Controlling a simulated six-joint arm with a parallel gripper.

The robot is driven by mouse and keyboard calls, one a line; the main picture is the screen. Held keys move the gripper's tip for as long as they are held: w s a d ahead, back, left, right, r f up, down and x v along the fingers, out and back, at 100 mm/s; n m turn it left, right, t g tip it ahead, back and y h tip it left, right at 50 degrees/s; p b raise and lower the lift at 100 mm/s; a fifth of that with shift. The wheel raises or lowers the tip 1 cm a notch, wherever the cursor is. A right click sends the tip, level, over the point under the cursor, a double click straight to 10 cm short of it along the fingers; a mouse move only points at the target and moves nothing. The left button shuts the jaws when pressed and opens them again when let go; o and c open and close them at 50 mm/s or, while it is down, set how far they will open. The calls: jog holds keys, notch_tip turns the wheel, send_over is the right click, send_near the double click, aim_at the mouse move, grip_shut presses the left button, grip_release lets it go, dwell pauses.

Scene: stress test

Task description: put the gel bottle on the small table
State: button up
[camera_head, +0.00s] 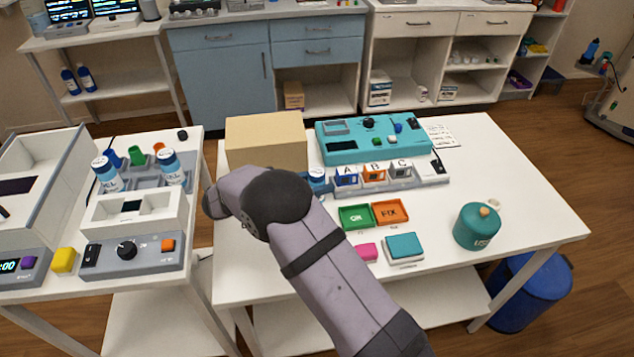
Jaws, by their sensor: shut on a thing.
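Two blue-and-white bottles stand on the left white table (209,143): one bottle (107,176) has lettering ending in "EL", and the other (171,168) stands to its right. A third bottle (317,180) with a white cap and blue body shows partly beside the lettered block on the right white table (520,215); my arm hides its lower part. I cannot tell whether this bottle is held or standing. My arm crosses the right table from the bottom right. My gripper is hidden behind my own wrist links. Which table is the small one is unclear.
A cardboard box (265,142), teal device (370,137) and lettered block (405,177) fill the right table's back. Green and orange tiles, a teal box (404,247) and a teal canister (478,227) lie nearer.

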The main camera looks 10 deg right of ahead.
jog(key=shift+f, duration=0.25)
jog(key=o, duration=1.1)
jog(key=shift+r, duration=0.1)
jog(key=shift+r, duration=0.15)
jog(key=shift+s+a, duration=0.1)
jog(key=shift+a, duration=0.3)
jog(key=shift+b+v, duration=0.5)
jog(key=shift+v, duration=0.6)
notch_tip(320, 180, up, 5)
jog(key=shift+r, duration=0.2)
jog(key=shift+o, duration=0.5)
jog(key=shift+r, duration=0.9)
